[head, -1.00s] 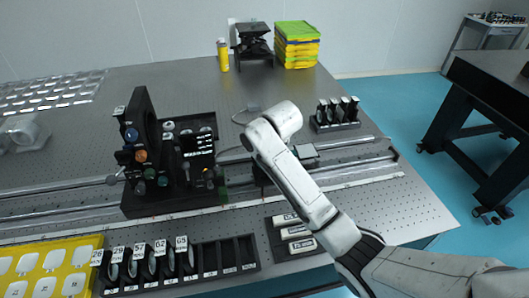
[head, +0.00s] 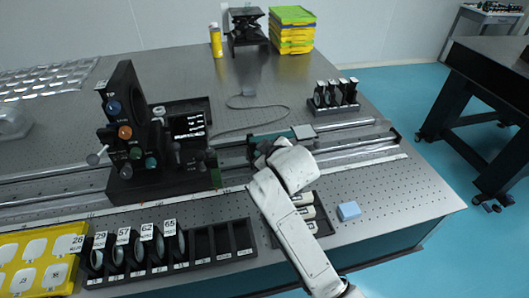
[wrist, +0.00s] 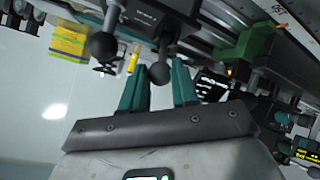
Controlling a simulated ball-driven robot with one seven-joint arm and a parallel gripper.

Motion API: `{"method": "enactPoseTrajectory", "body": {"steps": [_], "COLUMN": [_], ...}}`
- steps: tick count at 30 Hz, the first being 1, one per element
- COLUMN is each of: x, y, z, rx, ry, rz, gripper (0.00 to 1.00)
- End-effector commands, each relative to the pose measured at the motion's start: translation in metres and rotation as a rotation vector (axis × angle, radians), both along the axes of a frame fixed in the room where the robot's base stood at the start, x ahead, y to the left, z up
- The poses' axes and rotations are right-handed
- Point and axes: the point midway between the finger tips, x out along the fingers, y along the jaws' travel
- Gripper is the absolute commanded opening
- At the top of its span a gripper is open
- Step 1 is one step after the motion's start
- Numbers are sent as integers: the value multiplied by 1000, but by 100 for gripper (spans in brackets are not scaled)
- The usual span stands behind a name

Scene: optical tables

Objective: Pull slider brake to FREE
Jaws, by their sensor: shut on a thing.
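The slider (head: 268,141) sits on the long rail in the head view, dark green with a grey plate at its right end. The wrist end of my arm covers its front side. In the wrist view, a black ball knob (wrist: 160,73) hangs on a stem below a black block with small white lettering (wrist: 150,17), too small to read. My gripper (wrist: 160,78) has its two green fingers on either side of this knob and is shut on it. A second black ball knob (wrist: 103,46) stands to the left, outside the fingers. My gripper's fingers are hidden in the head view.
A black mount with coloured knobs (head: 126,120) and a small lit screen (head: 188,125) stand left of the slider. A slotted tray of numbered lenses (head: 200,245) and a blue block (head: 348,210) lie in front. A lens rack (head: 335,105) stands behind the rail.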

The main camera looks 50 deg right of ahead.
Motion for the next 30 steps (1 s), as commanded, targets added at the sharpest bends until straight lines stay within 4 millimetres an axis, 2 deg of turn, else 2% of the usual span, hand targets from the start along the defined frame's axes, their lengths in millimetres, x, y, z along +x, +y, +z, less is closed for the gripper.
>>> {"method": "enactPoseTrajectory", "body": {"steps": [12, 13, 18, 21, 30], "x": [0, 0, 0, 0, -3], "y": [1, 1, 1, 1, 2], "z": [0, 0, 0, 0, 2], "rx": [-4, -4, -4, -4, -4], "ry": [-7, -7, -7, -7, -7], "rz": [2, 2, 1, 1, 1], "gripper": [0, 30, 46, 54, 54]}}
